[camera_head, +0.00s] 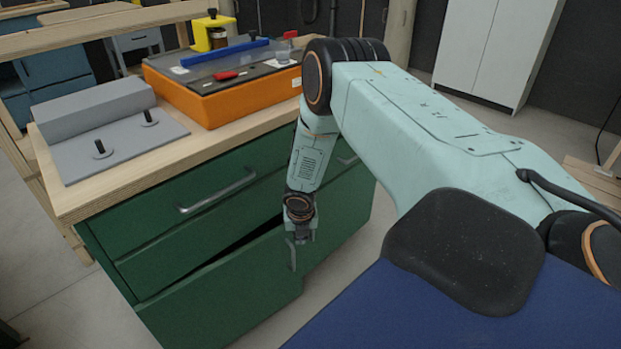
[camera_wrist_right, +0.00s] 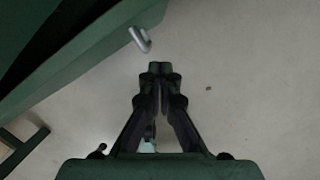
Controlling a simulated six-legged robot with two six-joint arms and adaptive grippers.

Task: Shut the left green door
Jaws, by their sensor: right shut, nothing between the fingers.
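The left green door (camera_head: 215,305) is the lower left front of the green cabinet. It stands ajar, with a dark gap along its top edge. Its grey handle (camera_head: 292,255) is upright near the door's right edge. My right gripper (camera_head: 302,236) points down beside this handle, shut and empty. In the right wrist view the shut fingertips (camera_wrist_right: 160,69) are over the floor, apart in the picture from the metal handle (camera_wrist_right: 140,40). The door (camera_wrist_right: 95,50) runs across the upper left there. My left gripper is not in view.
Green drawers (camera_head: 190,200) with metal handles are above the door, under a wooden worktop (camera_head: 110,190). An orange box (camera_head: 210,103) and a grey plate with black pegs (camera_head: 120,148) are on top. Bare floor (camera_head: 345,270) lies to the right of the door.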

